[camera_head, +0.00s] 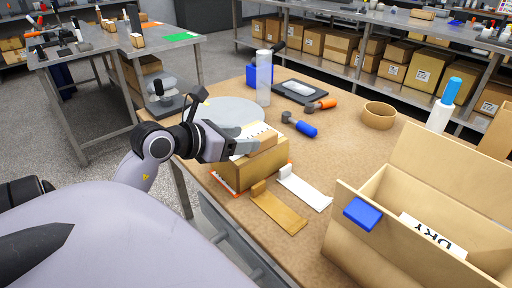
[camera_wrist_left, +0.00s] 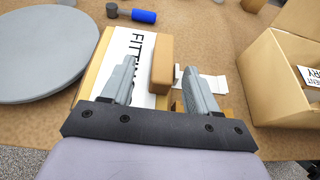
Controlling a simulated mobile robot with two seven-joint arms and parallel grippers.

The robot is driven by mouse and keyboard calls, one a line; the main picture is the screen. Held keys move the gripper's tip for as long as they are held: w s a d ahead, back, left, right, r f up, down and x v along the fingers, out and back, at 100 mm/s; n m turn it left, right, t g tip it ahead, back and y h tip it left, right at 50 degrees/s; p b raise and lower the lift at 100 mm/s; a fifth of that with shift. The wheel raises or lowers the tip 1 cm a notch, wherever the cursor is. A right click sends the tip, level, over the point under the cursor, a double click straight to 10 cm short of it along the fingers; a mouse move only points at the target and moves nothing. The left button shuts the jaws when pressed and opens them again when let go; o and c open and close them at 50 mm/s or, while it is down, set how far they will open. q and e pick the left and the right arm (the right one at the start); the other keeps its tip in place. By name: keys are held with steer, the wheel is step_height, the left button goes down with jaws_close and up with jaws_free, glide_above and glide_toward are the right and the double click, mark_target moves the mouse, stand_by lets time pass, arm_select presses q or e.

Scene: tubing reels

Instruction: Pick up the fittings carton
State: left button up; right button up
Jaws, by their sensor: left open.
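The fittings carton (camera_head: 250,172) is a tan box on the brown worktable, left of the open carton. Its top bears a white label with black letters, partly readable as "FITTIN" in the left wrist view (camera_wrist_left: 138,45). A raised brown block (camera_wrist_left: 162,62) shows at the carton's top, between my finger tips. My left gripper (camera_head: 262,143) is open over the carton, its fingers on either side of the block. I cannot tell whether they touch it. The gripper hides part of the carton's top. My right gripper is not in view.
A large open carton (camera_head: 372,190) with a blue item on its edge stands at right. A tan strip (camera_head: 278,212) and a white strip (camera_head: 306,190) lie beside the fittings carton. A grey disc (camera_head: 228,112), a clear cylinder (camera_head: 263,80) and a blue-handled tool (camera_head: 304,128) are behind.

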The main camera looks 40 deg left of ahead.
mark_target(261, 137)
arm_select(q)
steer(key=shift+d+p+x, duration=0.1)
steer(key=shift+p+x, duration=0.25)
steer(key=shift+x, duration=1.25)
steer(key=shift+d+p+x, duration=0.15)
steer(key=shift+p+x, duration=0.2)
steer(key=shift+x, duration=1.25)
steer(key=shift+s+f, duration=0.1)
steer(key=shift+f, duration=0.05)
jaws_close()
